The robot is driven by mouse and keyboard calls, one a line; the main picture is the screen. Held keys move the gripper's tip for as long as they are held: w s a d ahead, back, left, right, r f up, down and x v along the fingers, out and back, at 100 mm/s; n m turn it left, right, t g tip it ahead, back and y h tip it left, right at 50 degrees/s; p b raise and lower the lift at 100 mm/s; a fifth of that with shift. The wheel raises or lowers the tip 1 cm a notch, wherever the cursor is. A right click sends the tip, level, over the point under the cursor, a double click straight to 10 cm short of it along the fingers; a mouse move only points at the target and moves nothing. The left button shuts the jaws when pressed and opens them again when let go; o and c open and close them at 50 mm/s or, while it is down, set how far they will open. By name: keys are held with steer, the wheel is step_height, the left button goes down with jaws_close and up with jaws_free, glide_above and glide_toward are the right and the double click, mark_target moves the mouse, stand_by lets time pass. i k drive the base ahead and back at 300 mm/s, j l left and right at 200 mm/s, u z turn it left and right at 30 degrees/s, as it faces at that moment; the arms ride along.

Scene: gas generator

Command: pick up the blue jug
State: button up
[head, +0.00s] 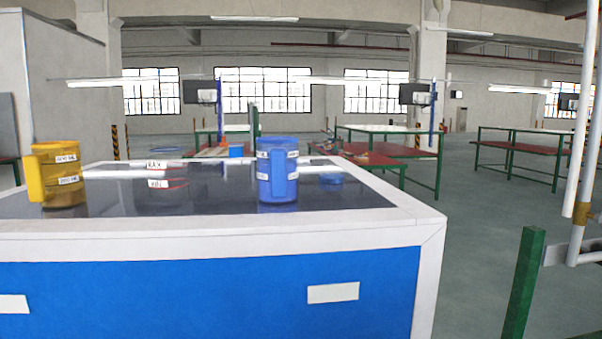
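The blue jug (291,172) stands upright on the dark top of a blue and white cabinet (350,231), right of the middle of that top. It has white labels, and its blue handle faces toward me. My gripper is not in view, and nothing touches the jug.
A yellow jug (66,173) stands at the left of the cabinet top. A small blue round item (331,178) lies right of the blue jug. A green post (523,283) and white pipes stand at the right. Red-topped tables (400,151) are behind.

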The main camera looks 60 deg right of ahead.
mark_target(277, 172)
steer(key=k+l, duration=0.35)
steer(key=l, duration=0.2)
steer(key=k+l, duration=0.75)
steer(key=l, duration=0.3)
steer(key=i, duration=0.5)
steer(key=u, duration=0.05)
